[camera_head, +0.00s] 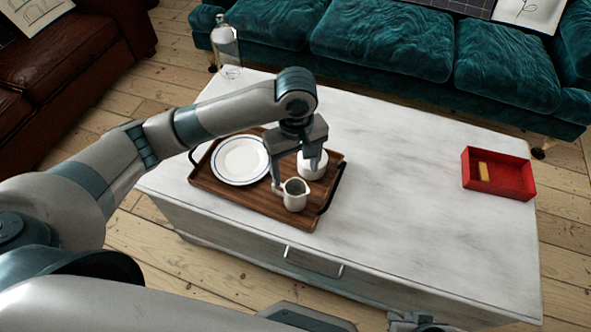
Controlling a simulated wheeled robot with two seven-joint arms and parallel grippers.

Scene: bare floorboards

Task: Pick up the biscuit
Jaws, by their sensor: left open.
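A small yellow-brown bar, which looks like the biscuit (483,171), lies inside a red open box (514,190) at the right end of the white table. My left gripper (296,177) is open and points down over the wooden tray, far to the left of the box. Its fingers are close to a white cup or bowl (312,172) and a small white jug (295,202); I cannot tell whether they touch. Nothing shows held between them. At the bottom edge, a part that may be my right gripper (415,323) is cut off, so its jaws cannot be made out.
The brown wooden tray (228,197) also carries a white plate (241,160) with a blue rim. A clear glass bottle (227,50) stands at the table's far left corner. The white tabletop (405,165) between tray and red box is clear. A teal sofa (385,38) stands behind.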

